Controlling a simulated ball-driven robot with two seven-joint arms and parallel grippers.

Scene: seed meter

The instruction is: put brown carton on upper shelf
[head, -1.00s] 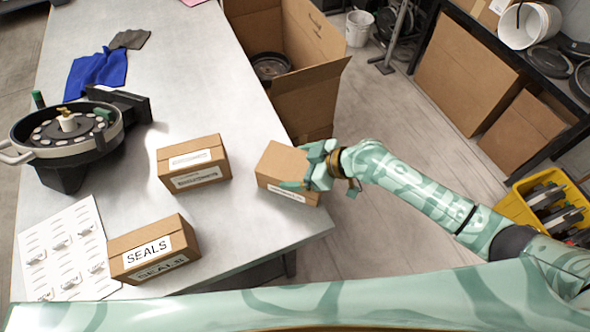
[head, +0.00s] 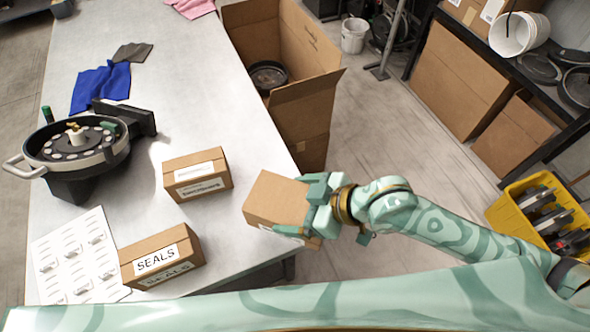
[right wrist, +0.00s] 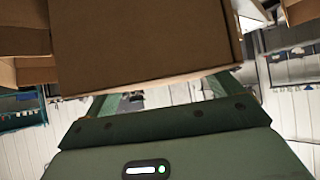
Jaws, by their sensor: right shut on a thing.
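A plain brown carton (head: 276,197) is held over the right edge of the grey table, close to my right gripper's palm. My right gripper (head: 302,207) is shut on it, with fingers along its sides. In the right wrist view the carton (right wrist: 145,45) fills the top middle in front of the gripper (right wrist: 160,100). A white label on the carton's near side is mostly covered by a finger. A black shelf rack (head: 553,82) stands at the upper right, with things on its upper board. My left gripper is not in view.
On the table (head: 200,100) are a labelled carton (head: 197,174), a SEALS carton (head: 162,256), a seed meter (head: 78,148), a white sheet (head: 75,250) and blue cloth (head: 100,86). A large open box (head: 305,105) stands beside the table. A yellow crate (head: 540,215) stands at right.

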